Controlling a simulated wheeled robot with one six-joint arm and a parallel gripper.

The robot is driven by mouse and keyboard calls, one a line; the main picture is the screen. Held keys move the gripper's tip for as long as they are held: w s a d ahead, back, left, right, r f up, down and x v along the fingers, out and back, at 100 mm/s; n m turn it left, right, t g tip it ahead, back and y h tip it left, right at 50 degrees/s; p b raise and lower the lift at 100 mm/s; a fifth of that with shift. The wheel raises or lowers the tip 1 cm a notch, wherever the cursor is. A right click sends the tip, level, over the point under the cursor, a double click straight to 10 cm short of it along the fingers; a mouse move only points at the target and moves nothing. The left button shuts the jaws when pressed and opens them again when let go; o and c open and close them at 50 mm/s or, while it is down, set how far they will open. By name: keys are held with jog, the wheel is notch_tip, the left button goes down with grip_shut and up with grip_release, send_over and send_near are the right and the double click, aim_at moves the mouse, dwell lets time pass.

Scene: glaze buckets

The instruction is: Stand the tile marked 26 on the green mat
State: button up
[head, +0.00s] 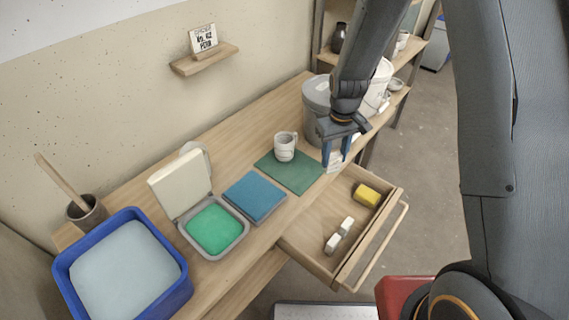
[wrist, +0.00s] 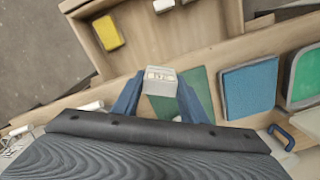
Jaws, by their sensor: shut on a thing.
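My gripper (head: 336,152) hangs near the right end of the green mat (head: 300,181), its blue fingers pointing down. It is shut on a small pale tile (head: 334,167). In the wrist view the tile (wrist: 160,77) sits between the fingertips (wrist: 160,90), with dark marks on its face that are too small to read surely. The green mat (wrist: 199,88) shows behind the tile and right finger in that view. A white mug (head: 285,146) stands on the back part of the mat.
An open drawer (head: 318,206) in front holds a yellow sponge (head: 367,195) and two pale blocks (head: 340,235). A grey bucket (head: 317,97) stands behind my gripper. Left of the mat are a blue pad (head: 254,195), an open green-filled box (head: 214,228) and a blue basin (head: 65,270).

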jog(key=w+a+r+n, duration=0.3)
jog(key=a+n, duration=0.2)
jog(key=a, duration=0.5)
jog(key=p, duration=0.3)
send_over(299, 177)
jog(key=shift+n, duration=0.3)
jog(key=shift+f, duration=5.05)
jog(key=shift+f, duration=0.1)
jog(key=o, duration=1.1)
